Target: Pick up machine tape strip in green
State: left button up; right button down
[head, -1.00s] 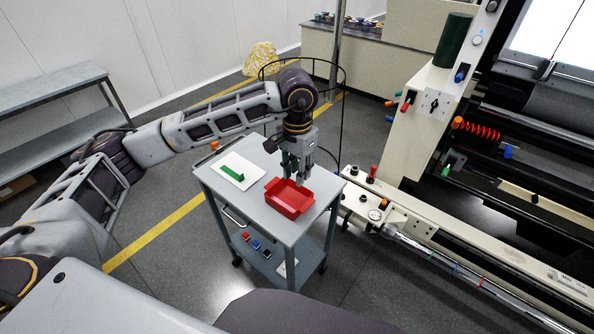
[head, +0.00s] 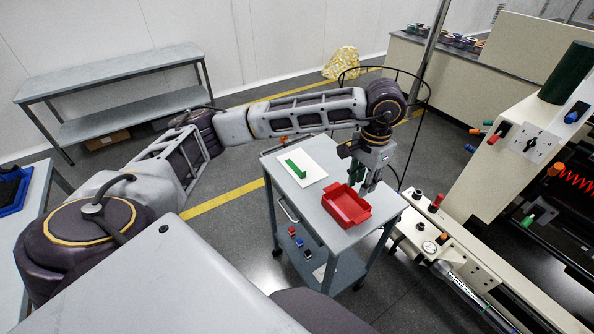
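A green strip (head: 295,168) lies on a white sheet (head: 312,172) on the top of a grey cart (head: 288,194). My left gripper (head: 362,186) points down at the back edge of a red tray (head: 343,207), to the right of the strip and clear of it. Its two fingers are apart, with nothing visible between them. I cannot tell its exact height over the tray. My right gripper is out of view.
A blue tray (head: 14,190) with a dark green thing lies on a table at far left. The cart's lower shelf holds small coloured items (head: 299,242). A cream machine (head: 500,150) stands at right. A grey bench (head: 120,75) is at the back wall.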

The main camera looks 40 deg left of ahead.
aim_at(295, 166)
jog(key=z, duration=1.65)
jog(key=u, duration=2.85)
